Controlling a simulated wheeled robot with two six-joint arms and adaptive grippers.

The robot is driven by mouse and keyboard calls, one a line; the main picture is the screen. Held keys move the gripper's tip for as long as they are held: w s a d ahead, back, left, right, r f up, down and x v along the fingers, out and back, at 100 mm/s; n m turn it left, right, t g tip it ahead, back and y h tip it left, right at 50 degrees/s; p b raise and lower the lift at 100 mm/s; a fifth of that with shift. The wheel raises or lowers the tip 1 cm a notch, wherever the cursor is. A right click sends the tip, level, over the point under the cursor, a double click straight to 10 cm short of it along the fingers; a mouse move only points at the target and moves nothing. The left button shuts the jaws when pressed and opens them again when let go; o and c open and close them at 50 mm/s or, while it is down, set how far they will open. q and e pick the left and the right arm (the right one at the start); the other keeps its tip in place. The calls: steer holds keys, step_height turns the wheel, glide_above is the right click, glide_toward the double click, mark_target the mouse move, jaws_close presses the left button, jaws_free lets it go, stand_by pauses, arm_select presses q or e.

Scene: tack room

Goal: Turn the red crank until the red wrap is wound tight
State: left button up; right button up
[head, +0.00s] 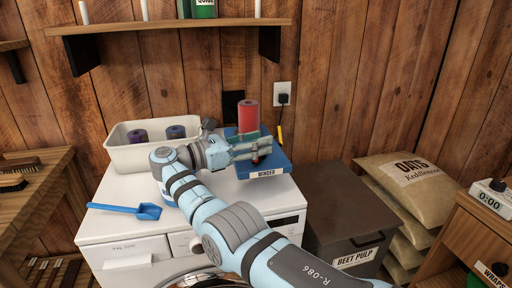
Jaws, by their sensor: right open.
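The red wrap (249,117) stands upright as a roll on the blue winder (279,161), which sits on top of the white washing machine. A small red part (256,161), which looks like the crank's knob, shows at my right gripper's fingers. My right gripper (262,147) reaches across the winder from the left, open, with its fingers around or just above that red part; I cannot tell if they touch it. The rest of the crank is hidden by the fingers. How tight the wrap is wound cannot be seen. My left gripper is not in view.
A white bin (125,157) with dark rolls stands behind my right wrist. A blue scoop (147,211) lies at the machine's front left. An outlet (282,93) with a plug is on the wall behind.

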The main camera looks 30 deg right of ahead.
step_height(320, 180, up, 8)
steer(key=shift+r, duration=0.15)
stand_by(0.4)
